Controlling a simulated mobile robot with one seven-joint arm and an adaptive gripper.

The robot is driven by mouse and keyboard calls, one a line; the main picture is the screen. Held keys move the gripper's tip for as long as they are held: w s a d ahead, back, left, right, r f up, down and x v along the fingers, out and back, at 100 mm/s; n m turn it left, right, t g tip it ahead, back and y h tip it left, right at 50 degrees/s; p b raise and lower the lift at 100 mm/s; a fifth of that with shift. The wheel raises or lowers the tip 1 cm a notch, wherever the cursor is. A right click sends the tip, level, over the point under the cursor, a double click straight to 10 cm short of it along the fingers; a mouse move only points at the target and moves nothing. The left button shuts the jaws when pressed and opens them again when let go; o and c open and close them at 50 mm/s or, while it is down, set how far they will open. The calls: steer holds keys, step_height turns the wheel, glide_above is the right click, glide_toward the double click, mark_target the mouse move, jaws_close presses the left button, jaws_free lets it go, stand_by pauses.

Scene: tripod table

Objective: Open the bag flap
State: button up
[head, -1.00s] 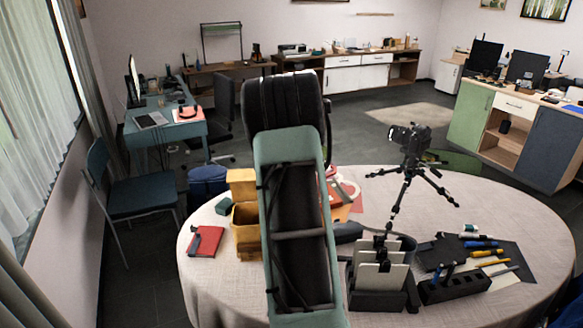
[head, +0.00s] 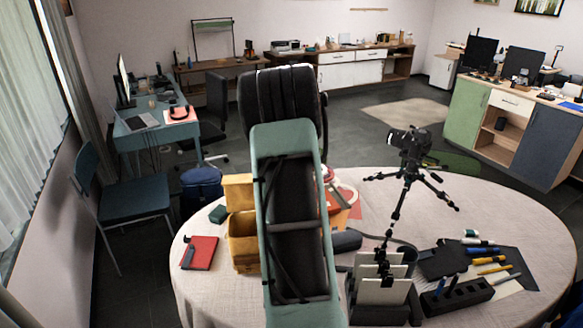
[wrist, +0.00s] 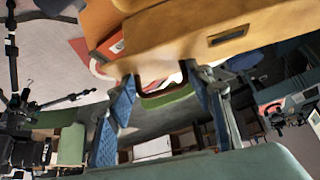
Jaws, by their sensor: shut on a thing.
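The mustard-tan bag (head: 243,245) stands on the round table behind my arm, which hides its middle. An upright tan panel (head: 238,192) shows at its back left, and an orange-tan part (head: 338,215) shows right of my arm. In the wrist view, a tan leather flap (wrist: 175,25) with a slotted metal piece (wrist: 228,36) fills the top. My gripper (wrist: 158,78) has its blue-padded fingers on either side of the flap's edge, at a dark-rimmed tab, and is shut on it. The fingers stand apart. My gripper is hidden behind my arm in the head view.
A camera on a tripod (head: 407,165) stands right of the bag. A black organizer (head: 380,290), pens and a dark mat (head: 505,262) lie at the front right. A red notebook (head: 200,252) lies at the left.

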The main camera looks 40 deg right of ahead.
steer(key=shift+a+f, duration=0.1)
steer(key=shift+f, duration=0.05)
steer(key=o, duration=1.4)
steer(key=shift+s, duration=0.1)
steer(key=v, duration=1.2)
